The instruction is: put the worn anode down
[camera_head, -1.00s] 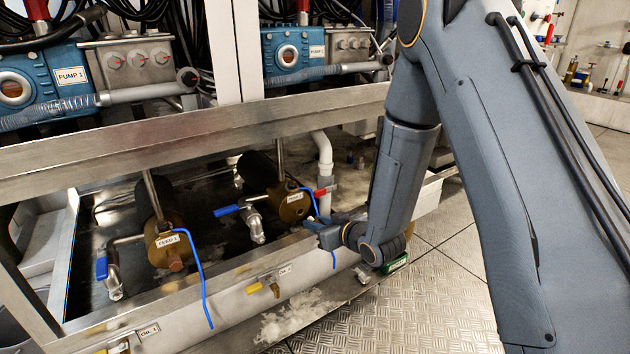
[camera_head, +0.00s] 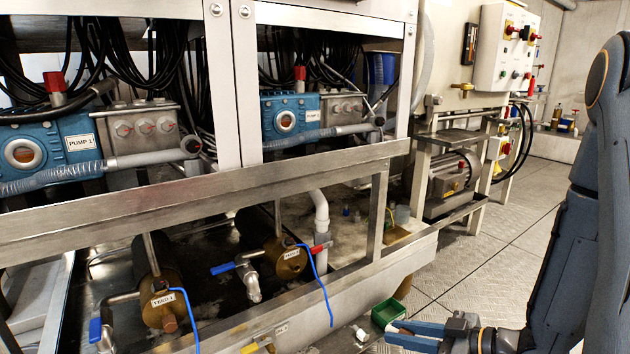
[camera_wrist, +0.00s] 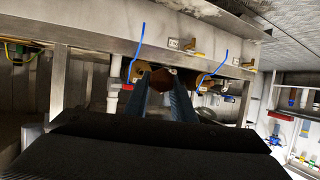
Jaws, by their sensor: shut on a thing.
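My gripper (camera_head: 393,334) is at the bottom right of the head view, right of the sump and just in front of a small green box (camera_head: 388,312). In the wrist view its two dark blue fingers (camera_wrist: 164,84) are shut on a brown, hex-ended piece, the worn anode (camera_wrist: 166,78). The anode's other end is hidden, and the head view does not clearly show it. The two brass feed housings (camera_head: 160,298) (camera_head: 288,262) stand in the sump, away from my gripper.
A steel rail (camera_head: 190,205) runs across the front of the pump frame. Blue hoses (camera_head: 322,288) hang from both housings. Blue-handled valves (camera_head: 224,268) stick out beside them. A small white object (camera_head: 360,334) is near the green box. Open floor (camera_head: 490,270) lies to the right.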

